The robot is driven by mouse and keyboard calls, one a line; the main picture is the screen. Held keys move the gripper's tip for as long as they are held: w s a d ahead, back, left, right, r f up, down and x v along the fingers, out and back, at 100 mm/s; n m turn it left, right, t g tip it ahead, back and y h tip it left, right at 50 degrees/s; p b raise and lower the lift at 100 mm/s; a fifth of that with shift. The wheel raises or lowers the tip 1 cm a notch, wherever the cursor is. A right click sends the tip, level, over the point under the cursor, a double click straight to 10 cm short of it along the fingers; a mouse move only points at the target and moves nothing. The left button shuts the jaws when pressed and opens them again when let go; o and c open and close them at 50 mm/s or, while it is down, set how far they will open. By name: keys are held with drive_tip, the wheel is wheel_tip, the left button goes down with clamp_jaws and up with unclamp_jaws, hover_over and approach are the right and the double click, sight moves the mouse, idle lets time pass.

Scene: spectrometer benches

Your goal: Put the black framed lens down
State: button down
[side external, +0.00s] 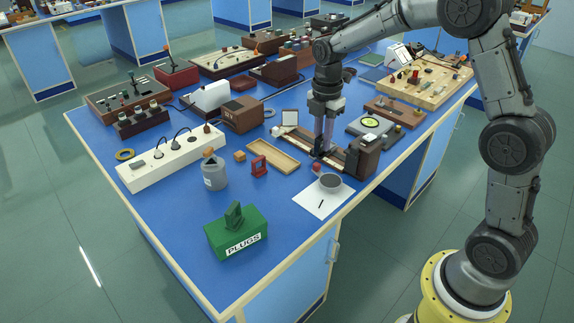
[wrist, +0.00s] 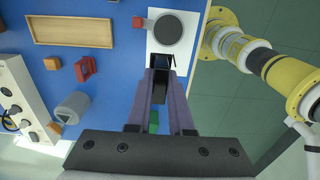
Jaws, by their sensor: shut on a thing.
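My gripper (side external: 321,153) points down at the wooden optical bench (side external: 298,140), between the white screen (side external: 290,118) and the brown block (side external: 363,152) at its near end. In the wrist view my gripper (wrist: 160,72) is shut on a thin dark piece, the black framed lens (wrist: 160,80), seen nearly edge-on.
A green PLUGS box (side external: 237,236) stands nearer the front. Blue table lies bare around it.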

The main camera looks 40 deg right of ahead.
drive_tip(key=shift+w, duration=0.1)
drive_tip(key=w+f, duration=0.2)
drive_tip(key=w, duration=0.2)
drive_tip(key=w+d+f, duration=0.1)
drive_tip(key=w+f, duration=0.2)
drive_tip(key=w, duration=0.1)
drive_tip(key=w+f, duration=0.3)
drive_tip(key=w, duration=0.1)
drive_tip(key=shift+w+d+f, duration=0.2)
drive_tip(key=shift+w+d, duration=0.1)
drive_tip(key=shift+w, duration=0.05)
drive_tip(key=shift+w+f, duration=0.25)
drive_tip(key=shift+f, duration=0.1)
drive_tip(key=shift+w+f, duration=0.15)
drive_tip(key=shift+f, duration=0.7)
drive_tip(key=shift+w+f, duration=0.15)
drive_tip(key=shift+f, duration=0.7)
drive_tip(key=shift+f, duration=0.15)
drive_tip(key=c, duration=0.8)
unclamp_jaws()
